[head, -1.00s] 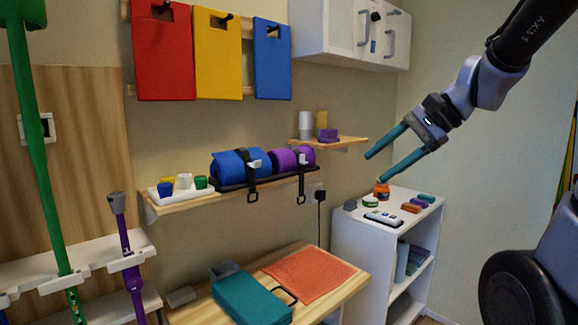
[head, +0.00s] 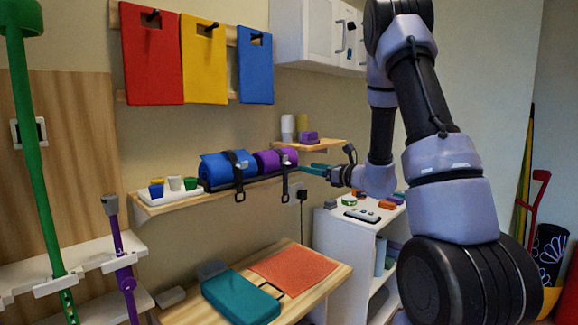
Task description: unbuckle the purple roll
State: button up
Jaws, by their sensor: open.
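The purple roll (head: 264,163) lies on the wall shelf, right of the blue roll (head: 215,168). A dark strap with a pale buckle (head: 285,161) runs over the purple roll, and its end hangs below the shelf edge in a dark loop (head: 284,195). My gripper (head: 306,170) has teal fingers and is open and empty. It points left, with its fingertips just right of the purple roll's strap. I cannot tell whether the fingertips touch the strap.
A second strap with a loop (head: 239,196) holds the blue roll. A white tray of colored cups (head: 172,188) stands left on the wall shelf (head: 200,196). A small shelf (head: 318,146) with purple blocks is just above my gripper. A white cabinet (head: 340,228) stands below it.

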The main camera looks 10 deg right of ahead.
aim_at(288, 163)
jog(key=x, duration=0.8)
jog(key=shift+w, duration=0.2)
jog(key=shift+a, duration=0.15)
grip_shut()
